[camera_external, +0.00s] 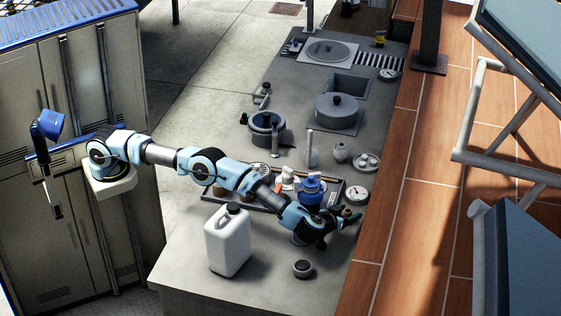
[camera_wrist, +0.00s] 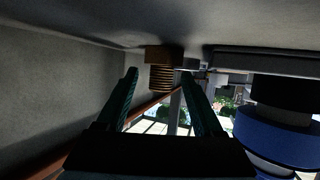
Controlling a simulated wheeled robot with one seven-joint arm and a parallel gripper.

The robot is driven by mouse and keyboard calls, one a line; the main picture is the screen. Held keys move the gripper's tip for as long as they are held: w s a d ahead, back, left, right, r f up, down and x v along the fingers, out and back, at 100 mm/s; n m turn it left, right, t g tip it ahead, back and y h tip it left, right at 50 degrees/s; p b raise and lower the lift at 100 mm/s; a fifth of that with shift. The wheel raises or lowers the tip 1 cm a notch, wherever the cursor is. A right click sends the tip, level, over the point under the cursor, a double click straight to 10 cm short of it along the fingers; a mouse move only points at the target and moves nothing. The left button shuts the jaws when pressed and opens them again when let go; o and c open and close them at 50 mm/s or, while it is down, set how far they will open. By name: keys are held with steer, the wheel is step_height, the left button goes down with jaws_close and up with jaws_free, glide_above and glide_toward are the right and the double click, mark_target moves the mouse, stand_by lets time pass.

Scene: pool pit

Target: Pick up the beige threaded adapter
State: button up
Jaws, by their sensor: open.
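The beige threaded adapter (camera_wrist: 162,77) shows in the wrist view, with a brownish block-like end against the grey counter and a ribbed threaded part. It appears between the two dark green fingertips of my gripper (camera_wrist: 160,73), which are spread apart with nothing gripped. I cannot tell how far the adapter lies beyond the tips. In the external view my gripper (camera_external: 349,219) is low over the right edge of the counter. The adapter is too small to make out surely there.
A blue-topped item (camera_external: 312,189) stands in a dark tray (camera_external: 262,200) close to my wrist. A white jug (camera_external: 227,241) and a small dark-topped jar (camera_external: 302,269) stand in front. A round plate (camera_external: 366,163) and a pot (camera_external: 337,112) are farther back.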

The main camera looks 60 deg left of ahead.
steer(key=shift+w, duration=0.1)
jaws_close()
stand_by(0.4)
